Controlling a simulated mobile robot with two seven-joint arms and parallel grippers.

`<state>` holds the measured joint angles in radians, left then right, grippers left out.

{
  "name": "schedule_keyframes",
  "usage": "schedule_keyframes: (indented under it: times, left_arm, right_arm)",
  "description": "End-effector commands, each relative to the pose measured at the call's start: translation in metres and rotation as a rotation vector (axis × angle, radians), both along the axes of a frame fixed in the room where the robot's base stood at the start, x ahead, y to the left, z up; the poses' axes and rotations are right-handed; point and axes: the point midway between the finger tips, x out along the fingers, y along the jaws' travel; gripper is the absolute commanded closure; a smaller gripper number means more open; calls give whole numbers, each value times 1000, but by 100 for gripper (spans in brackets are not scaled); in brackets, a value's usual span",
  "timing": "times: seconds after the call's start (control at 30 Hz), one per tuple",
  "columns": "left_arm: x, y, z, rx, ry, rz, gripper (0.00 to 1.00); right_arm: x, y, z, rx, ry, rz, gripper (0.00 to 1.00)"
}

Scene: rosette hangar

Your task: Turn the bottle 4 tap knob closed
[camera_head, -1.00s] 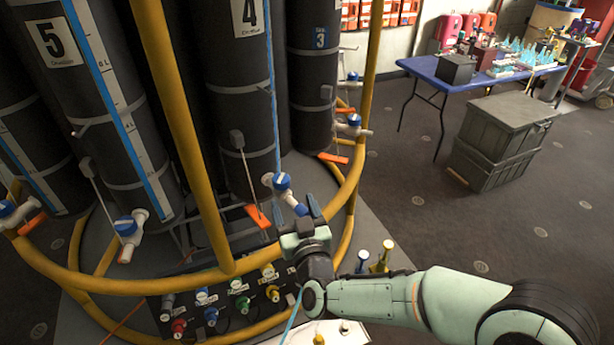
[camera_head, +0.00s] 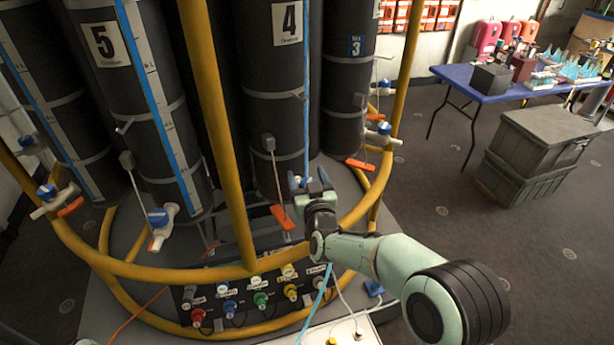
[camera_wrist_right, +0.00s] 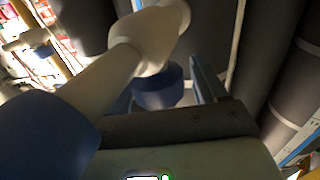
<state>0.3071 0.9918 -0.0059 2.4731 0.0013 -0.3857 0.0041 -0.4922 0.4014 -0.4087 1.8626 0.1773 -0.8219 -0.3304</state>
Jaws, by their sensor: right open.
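Bottle 4 (camera_head: 275,120) is a tall dark cylinder with a white "4" label, in the middle of the head view. My right gripper (camera_head: 309,181) is open at the foot of this bottle and mostly hides its tap; a bit of blue (camera_head: 293,181) shows beside the fingers. In the right wrist view, a blue tap knob (camera_wrist_right: 158,90) sits between the two open fingers of the gripper (camera_wrist_right: 166,92), under a white tap body (camera_wrist_right: 155,38). I cannot tell whether the fingers touch the knob. My left gripper is not in view.
A yellow tubular rail (camera_head: 222,130) rings the bottles, with an upright left of bottle 4. An orange tag (camera_head: 282,217) hangs below its tap. A panel with coloured connectors (camera_head: 260,299) lies in front. Bottle 5 (camera_head: 120,95) stands left. Grey crates (camera_head: 530,150) stand on open floor at right.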

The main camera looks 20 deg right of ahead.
Motion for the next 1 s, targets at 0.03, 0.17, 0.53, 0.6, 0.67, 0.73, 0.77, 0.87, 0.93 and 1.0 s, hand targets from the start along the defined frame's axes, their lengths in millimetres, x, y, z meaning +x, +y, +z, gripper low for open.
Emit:
schedule_keyframes:
  times: [0.03, 0.17, 0.53, 0.6, 0.67, 0.73, 0.77, 0.87, 0.93, 1.0]
  left_arm:
    - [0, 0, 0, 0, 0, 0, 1]
    - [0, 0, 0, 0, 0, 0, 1]
    - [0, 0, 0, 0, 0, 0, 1]
    - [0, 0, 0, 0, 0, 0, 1]
    - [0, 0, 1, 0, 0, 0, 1]
    - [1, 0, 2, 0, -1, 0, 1]
    - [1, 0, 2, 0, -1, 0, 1]
    - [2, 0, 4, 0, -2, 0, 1]
    - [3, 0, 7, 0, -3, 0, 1]
    - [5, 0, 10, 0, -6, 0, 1]
  right_arm:
    - [1, 0, 0, -1, 0, 0, 29]
    - [1, 0, -1, 0, 1, 0, 29]
    - [1, 0, 0, 0, 0, 0, 80]
    - [1, 0, 0, 0, 0, -3, 80]
    - [1, 0, 0, 0, 0, -11, 80]
    - [1, 0, 0, 0, 1, -27, 80]
    - [1, 0, 0, 1, 1, -37, 80]
    - [1, 0, 1, 1, 0, -81, 80]
    - [1, 0, 1, -1, 0, -123, 80]
    - [1, -1, 1, 0, 0, -173, 80]
